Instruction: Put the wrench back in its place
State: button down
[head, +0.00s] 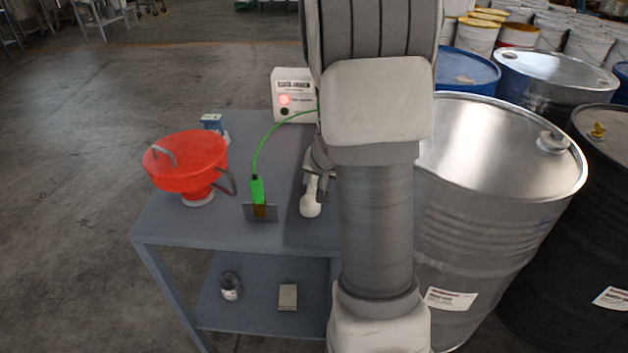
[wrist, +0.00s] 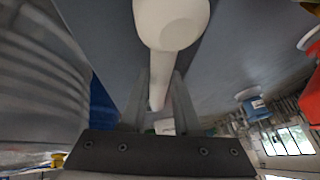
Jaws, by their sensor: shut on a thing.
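My gripper (head: 318,172) is over the right part of the grey table, partly hidden by my arm in the head view. In the wrist view my gripper (wrist: 161,80) is shut on a pale, smooth tool with a thick rounded end. The round end of this pale tool (head: 311,204) shows just below my fingers in the head view, and it fills the top middle of the wrist view (wrist: 170,20). I cannot tell from its visible shape whether it is the wrench. Whether it touches the table is unclear. No other wrench is visible.
A steel drum (head: 495,150) stands close on the right.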

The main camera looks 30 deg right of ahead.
jog(key=shift+f, duration=0.15)
dwell(0.3)
jog(key=shift+r, duration=0.25)
jog(key=shift+r+p, duration=0.45)
jog(key=shift+r, duration=0.2)
jog(key=shift+f, duration=0.2)
jog(key=shift+f+b, duration=0.35)
jog(key=shift+b, duration=0.35)
jog(key=shift+f+b, duration=0.3)
jog(key=shift+b, duration=0.2)
dwell(0.4)
jog(key=shift+r, duration=0.15)
